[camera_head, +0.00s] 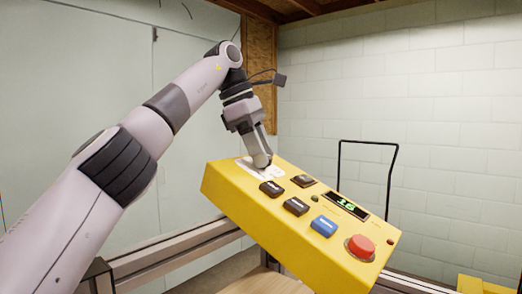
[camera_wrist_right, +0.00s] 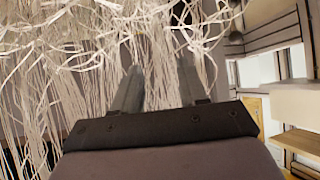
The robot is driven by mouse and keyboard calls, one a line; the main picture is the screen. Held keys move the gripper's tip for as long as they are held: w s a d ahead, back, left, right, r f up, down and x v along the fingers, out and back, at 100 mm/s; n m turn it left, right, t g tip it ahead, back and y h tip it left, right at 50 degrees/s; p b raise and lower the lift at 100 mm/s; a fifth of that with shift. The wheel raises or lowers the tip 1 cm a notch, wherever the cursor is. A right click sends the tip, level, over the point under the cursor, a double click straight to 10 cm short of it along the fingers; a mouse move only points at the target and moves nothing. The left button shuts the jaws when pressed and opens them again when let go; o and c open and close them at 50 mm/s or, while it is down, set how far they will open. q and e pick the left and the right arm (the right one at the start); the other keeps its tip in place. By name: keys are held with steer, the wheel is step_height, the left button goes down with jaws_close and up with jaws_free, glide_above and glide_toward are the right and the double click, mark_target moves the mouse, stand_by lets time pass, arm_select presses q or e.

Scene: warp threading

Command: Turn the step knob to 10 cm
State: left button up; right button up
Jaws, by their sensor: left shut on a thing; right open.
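A yellow control box (camera_head: 235,197) sits tilted in the head view. At its upper left end is a white dial plate (camera_head: 247,171). My left gripper (camera_head: 262,164) comes down onto this plate with its fingers shut at the step knob, which the fingers hide. Where the knob points cannot be made out. A small display (camera_head: 346,206) on the box shows green digits that look like 16. In the right wrist view my right gripper (camera_wrist_right: 158,78) is open, its two fingers apart in front of many white threads (camera_wrist_right: 75,60).
The box also has several dark buttons (camera_head: 296,206), a blue button (camera_head: 323,226) and a red round button (camera_head: 360,246). A black bent-tube handle (camera_head: 368,143) rises behind it. A metal rail (camera_head: 180,245) runs below left. Pale walls stand behind.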

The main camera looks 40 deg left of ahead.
arm_select(q)
steer(key=o, duration=1.1)
steer(key=shift+c, duration=0.2)
steer(key=shift+s+n+t, duration=0.1)
steer(key=shift+n+t, duration=0.3)
steer(key=shift+n, duration=0.2)
